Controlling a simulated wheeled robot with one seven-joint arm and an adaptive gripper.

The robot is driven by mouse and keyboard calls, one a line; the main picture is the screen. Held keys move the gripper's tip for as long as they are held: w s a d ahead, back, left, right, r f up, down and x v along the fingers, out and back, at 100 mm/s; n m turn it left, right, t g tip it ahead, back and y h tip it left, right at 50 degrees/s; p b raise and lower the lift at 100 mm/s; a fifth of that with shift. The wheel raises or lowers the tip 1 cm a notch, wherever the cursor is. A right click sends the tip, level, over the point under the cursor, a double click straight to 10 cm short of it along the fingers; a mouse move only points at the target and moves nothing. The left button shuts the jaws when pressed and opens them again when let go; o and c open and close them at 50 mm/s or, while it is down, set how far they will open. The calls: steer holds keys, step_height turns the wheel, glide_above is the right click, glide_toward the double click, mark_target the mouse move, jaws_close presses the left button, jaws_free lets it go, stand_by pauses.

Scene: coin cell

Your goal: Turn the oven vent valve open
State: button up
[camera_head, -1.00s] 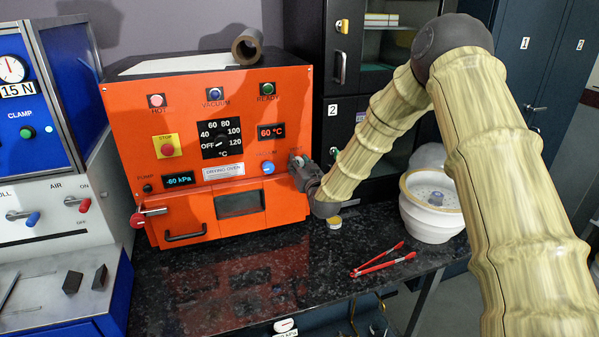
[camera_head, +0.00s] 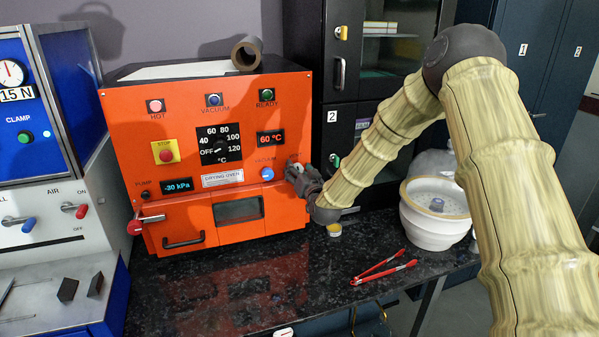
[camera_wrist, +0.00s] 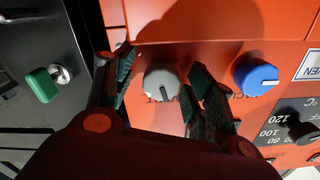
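The line points toward the bottom of that view. A label behind it is partly covered. My gripper (camera_wrist: 164,70) has one finger on each side of the knob, with visible gaps, so it is open around it. In the head view my gripper (camera_head: 302,180) is at the right edge of the orange drying oven (camera_head: 130,120) and hides most of the valve. The oven's pressure display (camera_head: 177,185) reads -30 kPa.
A blue vacuum knob (camera_wrist: 256,76) sits beside the valve. A red-handled oven latch (camera_head: 140,222) is at lower left. Red tongs (camera_head: 383,268), a small yellow-banded container (camera_head: 334,229) and a white pot (camera_head: 432,225) stand on the dark counter. A black cabinet (camera_head: 310,60) is close on the right.

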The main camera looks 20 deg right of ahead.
steer(key=s, duration=1.2)
steer(key=shift+d, duration=0.2)
steer(key=shift+w, duration=0.1)
